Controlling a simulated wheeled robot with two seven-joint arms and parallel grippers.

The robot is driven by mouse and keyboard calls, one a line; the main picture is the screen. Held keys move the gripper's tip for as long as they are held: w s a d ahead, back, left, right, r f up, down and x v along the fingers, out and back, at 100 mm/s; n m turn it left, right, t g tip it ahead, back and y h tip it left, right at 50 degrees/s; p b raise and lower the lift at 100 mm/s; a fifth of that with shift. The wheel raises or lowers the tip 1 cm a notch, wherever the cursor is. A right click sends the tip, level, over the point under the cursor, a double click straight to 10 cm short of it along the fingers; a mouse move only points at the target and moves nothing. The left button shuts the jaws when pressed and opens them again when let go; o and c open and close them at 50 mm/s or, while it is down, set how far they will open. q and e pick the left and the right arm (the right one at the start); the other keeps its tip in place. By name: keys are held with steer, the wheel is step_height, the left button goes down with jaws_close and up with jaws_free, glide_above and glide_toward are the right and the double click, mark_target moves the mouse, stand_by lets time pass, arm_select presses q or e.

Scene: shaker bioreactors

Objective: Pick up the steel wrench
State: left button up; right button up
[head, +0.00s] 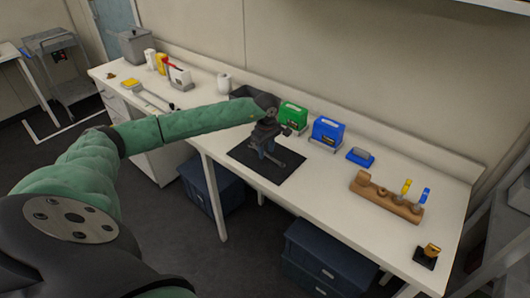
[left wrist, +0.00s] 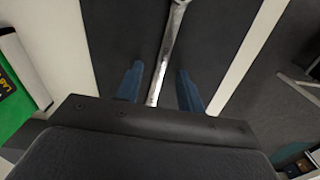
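The steel wrench (left wrist: 172,40) lies on a black mat (left wrist: 115,35) in the left wrist view, running lengthwise between the two blue fingers. My left gripper (left wrist: 160,85) is open around the wrench handle, with a gap on each side. In the head view my left gripper (head: 265,150) is low over the black mat (head: 268,172), and the wrench is hard to make out there. My right gripper is in neither view.
A green bin (head: 293,115) and a blue bin (head: 327,131) stand behind the mat. The bench (head: 310,195) is clear right of the mat.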

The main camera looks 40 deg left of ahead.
arm_select(q)
steer(key=shift+f+b, duration=0.25)
steer(key=shift+b, duration=0.05)
stand_by(0.6)
jaws_close()
